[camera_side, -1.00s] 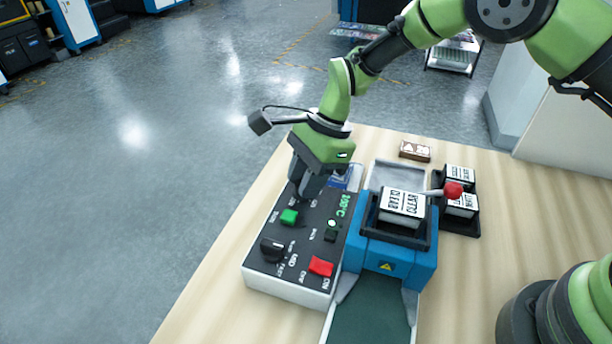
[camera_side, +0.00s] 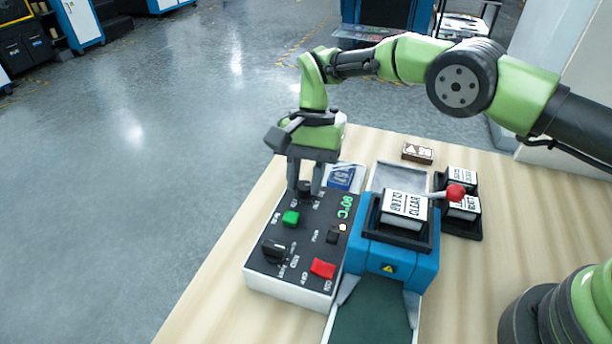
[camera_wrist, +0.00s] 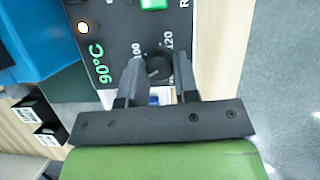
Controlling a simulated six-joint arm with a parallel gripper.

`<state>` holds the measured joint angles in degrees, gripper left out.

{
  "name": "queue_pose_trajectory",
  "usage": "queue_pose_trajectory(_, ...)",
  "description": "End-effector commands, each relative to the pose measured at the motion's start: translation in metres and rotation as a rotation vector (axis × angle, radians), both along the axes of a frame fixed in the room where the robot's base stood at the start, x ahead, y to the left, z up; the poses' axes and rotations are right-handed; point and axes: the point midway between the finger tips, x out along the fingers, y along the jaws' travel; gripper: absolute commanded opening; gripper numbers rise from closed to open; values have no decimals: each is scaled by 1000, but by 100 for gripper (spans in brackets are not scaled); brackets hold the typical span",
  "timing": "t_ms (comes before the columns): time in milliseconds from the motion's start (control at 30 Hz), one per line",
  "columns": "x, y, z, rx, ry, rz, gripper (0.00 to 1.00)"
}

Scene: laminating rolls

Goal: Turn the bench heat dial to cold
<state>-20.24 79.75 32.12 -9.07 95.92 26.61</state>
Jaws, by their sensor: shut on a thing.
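The heat dial is a round black knob (camera_wrist: 158,64) with the numbers 100 and 120 printed beside it in the wrist view. In the side view the dial (camera_side: 304,186) sits at the far end of the black control panel (camera_side: 262,252), partly hidden by my fingers. My gripper (camera_side: 306,190) points down over it, its two dark fingers on either side of the dial, shut on it. The gripper also shows in the wrist view (camera_wrist: 157,76). The green display (camera_wrist: 97,64) beside the dial reads 90°C. A small amber lamp (camera_wrist: 84,28) is lit.
The panel also carries a green button (camera_side: 290,218), a second black knob (camera_side: 273,250), a black switch (camera_side: 333,235) and a red switch (camera_side: 322,268). The blue laminator (camera_side: 395,250) with a red-balled lever (camera_side: 455,193) stands close on the right.

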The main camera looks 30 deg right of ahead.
Motion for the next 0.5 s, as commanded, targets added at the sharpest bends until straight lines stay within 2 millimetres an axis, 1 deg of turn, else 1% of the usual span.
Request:
queue_pose_trajectory(200,1,-1,0,-2,-3,53,5)
queue_pose_trajectory(500,1,-1,-1,-4,-2,69,5)
